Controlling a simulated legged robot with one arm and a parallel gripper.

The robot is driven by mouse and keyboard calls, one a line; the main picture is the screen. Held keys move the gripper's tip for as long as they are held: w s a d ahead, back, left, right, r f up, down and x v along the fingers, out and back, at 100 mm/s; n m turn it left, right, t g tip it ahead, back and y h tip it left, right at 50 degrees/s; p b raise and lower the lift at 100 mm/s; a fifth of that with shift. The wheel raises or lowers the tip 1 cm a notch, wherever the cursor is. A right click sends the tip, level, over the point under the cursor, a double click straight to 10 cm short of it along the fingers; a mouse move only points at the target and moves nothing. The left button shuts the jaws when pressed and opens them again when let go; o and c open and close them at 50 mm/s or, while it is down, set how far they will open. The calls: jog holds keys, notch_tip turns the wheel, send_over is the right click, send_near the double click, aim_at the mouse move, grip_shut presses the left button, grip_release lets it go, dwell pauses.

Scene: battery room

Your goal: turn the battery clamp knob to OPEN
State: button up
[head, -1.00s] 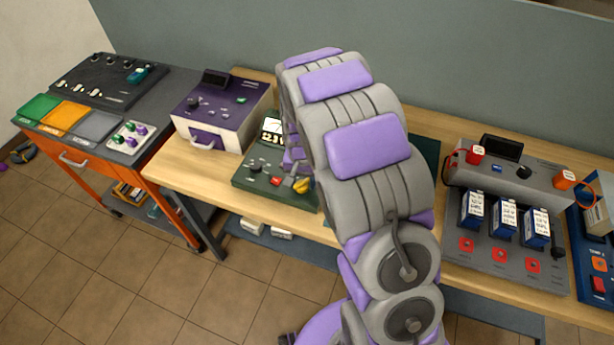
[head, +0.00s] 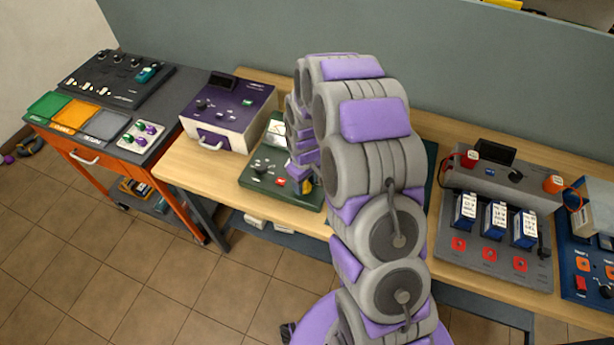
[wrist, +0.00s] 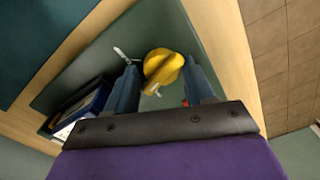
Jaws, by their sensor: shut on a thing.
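The yellow clamp knob (wrist: 163,66) shows in the wrist view between the two blue fingers of my gripper (wrist: 160,73), which is shut on it. The knob sits on a dark green panel (wrist: 218,55). In the head view the knob (head: 306,187) shows as a small yellow patch, partly hidden by my gripper (head: 305,172). The green panel (head: 285,192) lies on the wooden bench; my arm hides its right part. I cannot read any OPEN mark by the knob.
A purple and white box (head: 225,118) stands left of the panel. A grey charging station (head: 482,262) with several blue batteries stands on the right. An orange cart (head: 95,172) is at the far left. A blue-grey wall is behind the bench.

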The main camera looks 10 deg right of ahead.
jog(key=shift+s+a+f+n+p, duration=0.2)
jog(key=shift+n+p, duration=0.3)
jog(key=shift+n, duration=0.55)
jog(key=shift+s+d+f+n+p, duration=0.1)
jog(key=shift+s+n+p, duration=0.3)
jog(key=shift+n, duration=1.05)
jog(key=o, duration=0.6)
jog(key=shift+o, duration=1.2)
jog(key=shift+r, duration=0.15)
jog(key=shift+w, duration=0.15)
jog(key=shift+d, duration=0.2)
jog(key=shift+w+a+r, duration=0.1)
jog(key=shift+w+a, duration=0.05)
jog(key=shift+w, duration=0.05)
